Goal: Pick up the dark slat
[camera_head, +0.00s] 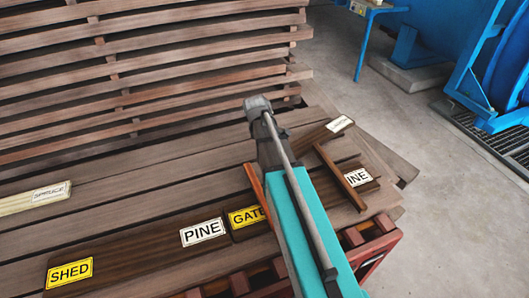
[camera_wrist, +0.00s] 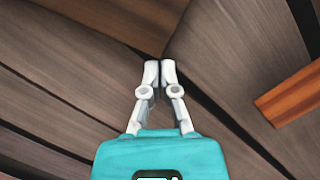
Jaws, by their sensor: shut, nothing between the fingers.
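Several dark brown slats lie on the weathered plank stack in the head view, and I cannot tell which one the task means. One carries a PINE label (camera_head: 150,244), one a GATE label (camera_head: 254,231). A short dark slat (camera_head: 322,133) with a small white label lies beyond my arm, and a narrow one (camera_head: 338,174) lies across the piece marked INE (camera_head: 368,185). In the wrist view my gripper (camera_wrist: 160,68) is shut and empty above the boards, its two pale fingers together. A brown board (camera_wrist: 130,20) shows ahead of the fingertips; its ends are out of view.
A reddish-orange slat (camera_wrist: 291,95) lies to the right in the wrist view. A pale slat (camera_head: 32,199) lies at the left in the head view. Tall stacked planks (camera_head: 140,75) stand behind. A red slatted frame (camera_head: 370,240) is at front right, with clear concrete floor (camera_head: 440,180) beyond.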

